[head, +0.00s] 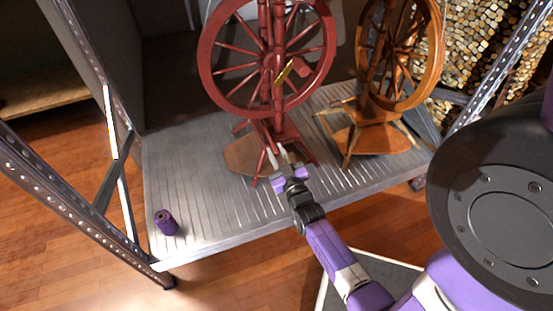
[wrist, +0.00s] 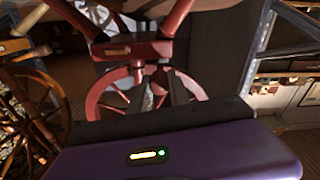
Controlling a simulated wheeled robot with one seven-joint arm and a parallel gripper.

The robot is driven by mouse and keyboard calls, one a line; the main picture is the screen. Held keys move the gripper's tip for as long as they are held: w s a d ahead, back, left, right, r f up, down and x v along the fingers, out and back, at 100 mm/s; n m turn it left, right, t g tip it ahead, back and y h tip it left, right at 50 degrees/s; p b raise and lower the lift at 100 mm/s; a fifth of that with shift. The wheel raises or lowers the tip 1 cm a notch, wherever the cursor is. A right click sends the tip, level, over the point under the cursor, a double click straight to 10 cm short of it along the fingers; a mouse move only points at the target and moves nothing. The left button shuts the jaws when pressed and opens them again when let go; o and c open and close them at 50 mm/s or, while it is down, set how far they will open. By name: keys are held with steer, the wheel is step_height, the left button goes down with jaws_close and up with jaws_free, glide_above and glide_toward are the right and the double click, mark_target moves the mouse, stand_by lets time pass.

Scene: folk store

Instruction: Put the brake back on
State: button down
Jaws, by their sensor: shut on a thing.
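A red spinning wheel (head: 205,62) stands upright on a ridged metal shelf (head: 200,200), at the upper middle of the head view. My gripper (head: 277,157) is low at its front, among its red legs and base. In the wrist view, a red wooden crosspiece (wrist: 118,49) and the wheel's rim (wrist: 92,100) show beyond my gripper (wrist: 157,92). My gripper is shut on a red wooden part of the spinning wheel, largely hidden between the fingers. I cannot tell which part is the brake. A yellow piece (head: 285,74) shows in front of the spokes.
A brown spinning wheel (head: 363,138) stands close on the right. A purple spool (head: 166,222) stands at the shelf's front left. Metal rack posts (head: 75,210) bound the left side. The shelf's left front is mostly clear. Stacked logs (head: 475,50) fill the back right.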

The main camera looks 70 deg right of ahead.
steer(key=shift+f+t+h+b, duration=0.35)
steer(key=shift+f+b, duration=0.35)
steer(key=shift+b, duration=0.45)
steer(key=shift+h+b, duration=0.25)
steer(key=shift+b, duration=0.2)
steer(key=c, duration=1.2)
jaws_free()
steer(key=shift+r, duration=0.1)
steer(key=shift+c, duration=0.2)
steer(key=p+v, duration=0.2)
steer(key=v, duration=0.5)
steer(key=shift+s+a, duration=0.25)
steer(key=shift+s, duration=0.05)
steer(key=shift+f, duration=0.2)
